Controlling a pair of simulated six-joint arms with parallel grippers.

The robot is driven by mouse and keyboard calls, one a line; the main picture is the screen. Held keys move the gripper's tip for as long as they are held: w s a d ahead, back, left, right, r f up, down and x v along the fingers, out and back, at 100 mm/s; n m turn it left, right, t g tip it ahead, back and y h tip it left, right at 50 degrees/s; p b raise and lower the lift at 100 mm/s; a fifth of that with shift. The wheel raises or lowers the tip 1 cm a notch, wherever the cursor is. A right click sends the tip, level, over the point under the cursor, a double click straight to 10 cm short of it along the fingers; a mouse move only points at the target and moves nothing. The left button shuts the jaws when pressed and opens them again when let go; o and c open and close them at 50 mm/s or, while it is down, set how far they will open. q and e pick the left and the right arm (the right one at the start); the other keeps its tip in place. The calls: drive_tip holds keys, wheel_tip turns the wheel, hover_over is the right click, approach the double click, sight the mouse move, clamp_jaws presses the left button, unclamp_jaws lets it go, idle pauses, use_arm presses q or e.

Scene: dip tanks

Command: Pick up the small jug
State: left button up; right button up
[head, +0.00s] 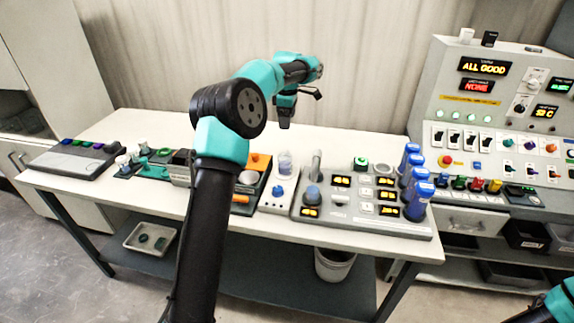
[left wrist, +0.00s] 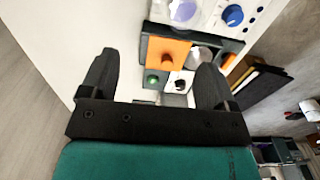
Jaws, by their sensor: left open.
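I cannot make out for certain which thing is the small jug. A small translucent vessel (head: 285,163) stands on a white unit with a blue knob (head: 278,191), near the middle of the bench. The vessel also shows at the top edge of the left wrist view (left wrist: 184,10). My left gripper (head: 285,122) hangs above the back of the bench, fingers down. In the left wrist view its fingers (left wrist: 155,65) are spread, with nothing held between them. An orange panel (left wrist: 160,55) lies beyond them. Part of my right arm shows at the lower right; its gripper is out of view.
A grey console with lit displays (head: 340,208) and several blue-capped bottles (head: 417,205) fill the bench's right half. A control panel (head: 490,100) stands at the right. A keypad box (head: 80,158) lies at the left end. The bench's back strip (head: 200,125) is clear.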

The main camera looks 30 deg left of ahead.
sight(287, 152)
use_arm(q)
wheel_tip(287, 152, down, 12)
drive_tip(key=shift+r, duration=0.2)
idle(0.4)
drive_tip(key=shift+f, duration=0.1)
drive_tip(key=shift+f, duration=2.8)
drive_tip(key=c, duration=1.1)
drive_tip(key=shift+r, duration=0.15)
drive_tip(key=shift+c, duration=0.2)
wheel_tip(287, 152, up, 10)
drive_tip(key=shift+f, duration=0.1)
